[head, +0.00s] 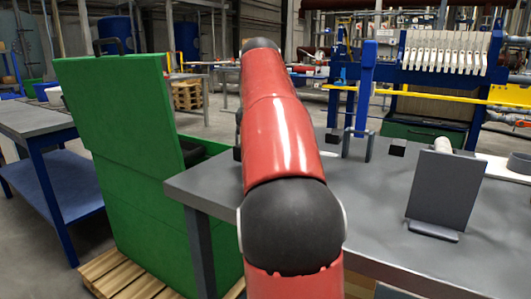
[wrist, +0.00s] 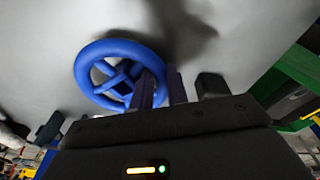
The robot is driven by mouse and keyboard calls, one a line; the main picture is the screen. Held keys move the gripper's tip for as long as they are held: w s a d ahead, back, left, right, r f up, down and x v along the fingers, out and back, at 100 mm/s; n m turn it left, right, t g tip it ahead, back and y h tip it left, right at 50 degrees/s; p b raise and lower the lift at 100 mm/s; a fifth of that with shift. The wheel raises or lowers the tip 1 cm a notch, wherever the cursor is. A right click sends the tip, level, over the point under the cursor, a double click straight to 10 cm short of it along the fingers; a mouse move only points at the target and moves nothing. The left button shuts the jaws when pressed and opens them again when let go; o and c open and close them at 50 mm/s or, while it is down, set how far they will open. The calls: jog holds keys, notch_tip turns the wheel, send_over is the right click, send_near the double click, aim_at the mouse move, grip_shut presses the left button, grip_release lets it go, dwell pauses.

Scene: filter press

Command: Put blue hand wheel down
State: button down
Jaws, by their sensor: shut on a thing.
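The blue hand wheel (wrist: 84,62) shows in the wrist view, a round rim with spokes, over a plain grey surface (wrist: 240,35). My gripper (wrist: 160,88) is shut on it, with the narrow fingers at the right side of the wheel. A dark shadow lies on the grey surface above and right of the wheel. I cannot tell whether the wheel touches that surface. In the head view my red arm fills the middle, and neither the gripper nor the wheel can be seen.
A grey table (head: 380,235) stands at right. On it are a tilted grey plate stand (head: 443,188) and a blue upright (head: 365,85). A large green box (head: 125,150) on a pallet stands left of the table. The filter press (head: 445,55) is behind.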

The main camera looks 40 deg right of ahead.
jog(key=shift+f, duration=0.6)
jog(key=c, duration=1.3)
grip_release()
jog(key=shift+d, duration=0.1)
jog(key=shift+r, duration=0.1)
jog(key=r+p, duration=0.1)
jog(key=r, duration=0.1)
jog(key=r+p, duration=0.1)
jog(key=r, duration=0.2)
jog(key=a+r+p, duration=0.1)
jog(key=r, duration=0.1)
jog(key=shift+s+r, duration=0.25)
jog(key=shift+r, duration=0.15)
